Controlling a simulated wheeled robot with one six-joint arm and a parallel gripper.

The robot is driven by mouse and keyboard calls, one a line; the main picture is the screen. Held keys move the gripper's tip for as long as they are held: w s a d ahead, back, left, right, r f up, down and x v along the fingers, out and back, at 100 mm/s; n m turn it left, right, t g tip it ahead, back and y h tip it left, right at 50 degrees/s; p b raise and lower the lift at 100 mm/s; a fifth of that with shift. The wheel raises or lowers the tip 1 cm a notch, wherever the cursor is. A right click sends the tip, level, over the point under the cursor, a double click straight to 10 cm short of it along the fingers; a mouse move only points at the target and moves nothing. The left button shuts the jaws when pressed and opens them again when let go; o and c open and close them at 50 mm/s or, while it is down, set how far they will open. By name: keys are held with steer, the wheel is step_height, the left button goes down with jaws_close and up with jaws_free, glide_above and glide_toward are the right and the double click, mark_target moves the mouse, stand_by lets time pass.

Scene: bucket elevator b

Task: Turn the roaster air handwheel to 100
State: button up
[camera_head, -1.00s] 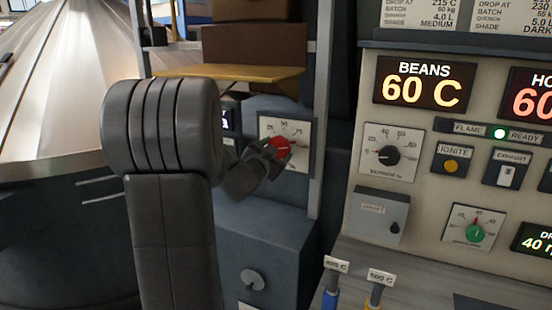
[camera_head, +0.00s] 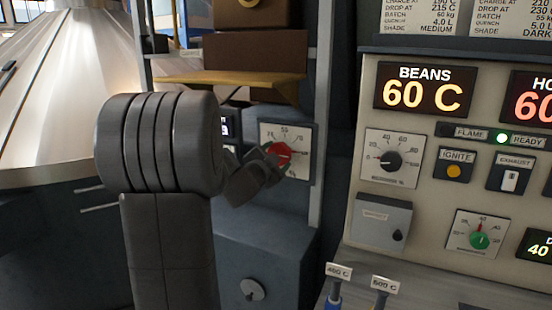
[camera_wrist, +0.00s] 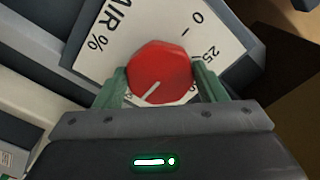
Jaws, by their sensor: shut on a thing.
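The roaster air handwheel is a red knob (camera_head: 281,153) on a white dial plate (camera_head: 301,135), right of my arm in the head view. In the wrist view the red handwheel (camera_wrist: 160,68) sits between the green fingers of my gripper (camera_wrist: 160,78), which are shut on its sides. Its white pointer line slants to the lower left there. The plate (camera_wrist: 110,35) shows "0", "25" and "AIR %". The marks at the pointer's end are hidden by my gripper. My gripper (camera_head: 265,162) also reaches the handwheel from the left in the head view.
A control panel (camera_head: 435,150) with a BEANS display reading 60 C, knobs and an exhaust switch stands to the right. A yellowish shelf (camera_head: 235,79) and brown boxes are above the dial. A grey post (camera_head: 320,130) stands just right of it.

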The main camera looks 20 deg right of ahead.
steer(key=o, duration=1)
steer(key=shift+a, duration=0.1)
steer(key=v, duration=1.3)
steer(key=shift+s+a+b, duration=0.2)
steer(key=shift+s+b, duration=0.05)
steer(key=shift+b, duration=0.15)
steer(key=p+x, duration=0.1)
steer(key=x, duration=1.3)
steer(key=shift+s, duration=0.1)
steer(key=shift+a, duration=0.15)
